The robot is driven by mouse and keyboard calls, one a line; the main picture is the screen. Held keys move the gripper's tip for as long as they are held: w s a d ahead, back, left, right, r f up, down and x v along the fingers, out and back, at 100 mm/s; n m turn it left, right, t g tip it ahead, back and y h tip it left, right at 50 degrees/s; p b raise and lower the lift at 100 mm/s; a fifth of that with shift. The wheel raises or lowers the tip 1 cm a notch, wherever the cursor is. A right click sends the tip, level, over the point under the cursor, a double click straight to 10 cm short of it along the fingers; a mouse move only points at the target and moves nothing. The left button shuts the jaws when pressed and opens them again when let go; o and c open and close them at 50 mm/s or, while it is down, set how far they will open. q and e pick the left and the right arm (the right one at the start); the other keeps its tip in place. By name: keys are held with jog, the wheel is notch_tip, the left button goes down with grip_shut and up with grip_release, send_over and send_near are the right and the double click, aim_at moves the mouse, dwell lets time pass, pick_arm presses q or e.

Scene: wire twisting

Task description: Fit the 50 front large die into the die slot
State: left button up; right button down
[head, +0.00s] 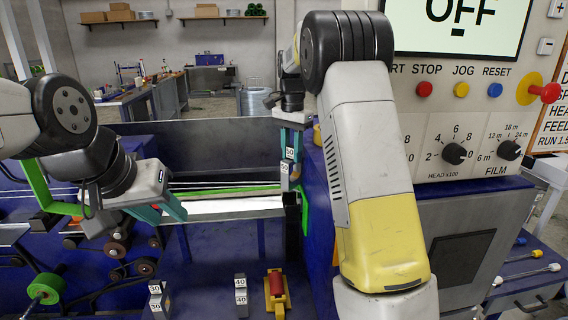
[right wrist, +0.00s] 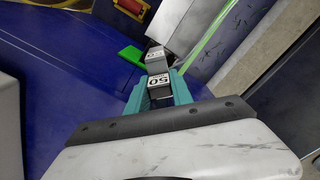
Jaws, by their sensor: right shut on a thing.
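The 50 die (head: 284,168) is a grey block with white "50" labels. My right gripper (head: 291,143) is shut on it, its teal fingers pointing down beside the blue machine's left side. In the right wrist view the die (right wrist: 159,79) sits between the fingers (right wrist: 160,92), with a grey end reaching beyond them toward a grey metal part and a green piece. I cannot tell whether it touches them. The die slot is not clearly visible; a green part (head: 305,214) shows just below the die. My left gripper (head: 163,213) is empty and appears open over the trough's left end.
A 30 die (head: 155,300) and a 40 die (head: 240,297) stand on the blue surface in front, beside a red roller in a yellow holder (head: 276,292). White and green wires (head: 225,191) run across the trough. Spools are at left; the control panel (head: 470,120) is at right.

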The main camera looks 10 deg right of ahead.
aim_at(291, 158)
jog(key=shift+f, duration=1.75)
jog(key=shift+f, duration=0.15)
jog(key=shift+f, duration=0.35)
jog(key=c, duration=1.4)
grip_release()
notch_tip(291, 158, up, 13)
jog(key=shift+w+f, duration=0.1)
jog(key=shift+f, duration=0.1)
jog(key=shift+r, duration=0.2)
